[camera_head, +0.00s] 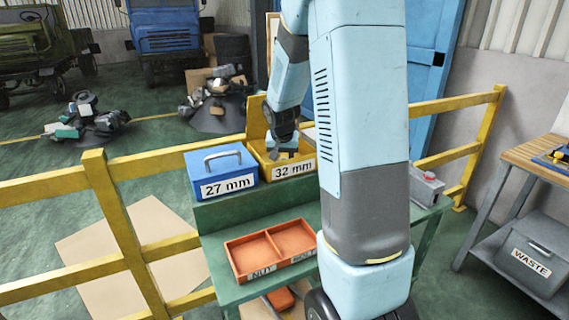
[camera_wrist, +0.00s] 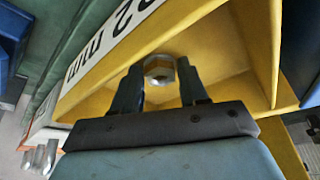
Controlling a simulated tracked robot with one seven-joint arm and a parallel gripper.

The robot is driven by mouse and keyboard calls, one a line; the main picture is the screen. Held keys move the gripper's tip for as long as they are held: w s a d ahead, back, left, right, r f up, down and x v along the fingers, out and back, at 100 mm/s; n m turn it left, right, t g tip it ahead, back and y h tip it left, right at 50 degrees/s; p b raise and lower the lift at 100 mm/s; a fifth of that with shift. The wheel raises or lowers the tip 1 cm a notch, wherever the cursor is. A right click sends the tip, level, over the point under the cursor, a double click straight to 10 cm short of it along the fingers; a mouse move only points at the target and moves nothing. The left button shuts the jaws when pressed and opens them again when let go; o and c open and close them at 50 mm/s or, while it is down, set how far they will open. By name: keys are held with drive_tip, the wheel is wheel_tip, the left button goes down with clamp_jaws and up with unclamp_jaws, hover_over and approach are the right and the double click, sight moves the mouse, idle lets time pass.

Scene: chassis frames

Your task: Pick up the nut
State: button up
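The nut (camera_wrist: 158,68) is a metallic, roundish piece in the yellow 32 mm bin (camera_wrist: 110,60). In the wrist view it shows between the tips of my gripper's two fingers (camera_wrist: 160,78), one on each side. The fingers stand apart, with hardly any gap to the nut. I cannot tell whether they press on it. In the head view my gripper (camera_head: 287,151) reaches down into the yellow bin (camera_head: 292,170), and the nut cannot be made out there.
A blue 27 mm box (camera_head: 222,174) with a handle stands left of the bin on the green workbench (camera_head: 222,212). An orange two-part tray (camera_head: 271,250), with one label reading NUT, lies in front. A yellow railing (camera_head: 125,235) and a grey WASTE box (camera_head: 530,262) flank the bench.

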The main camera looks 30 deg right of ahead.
drive_tip(key=c, duration=0.7)
drive_tip(key=shift+c, duration=0.2)
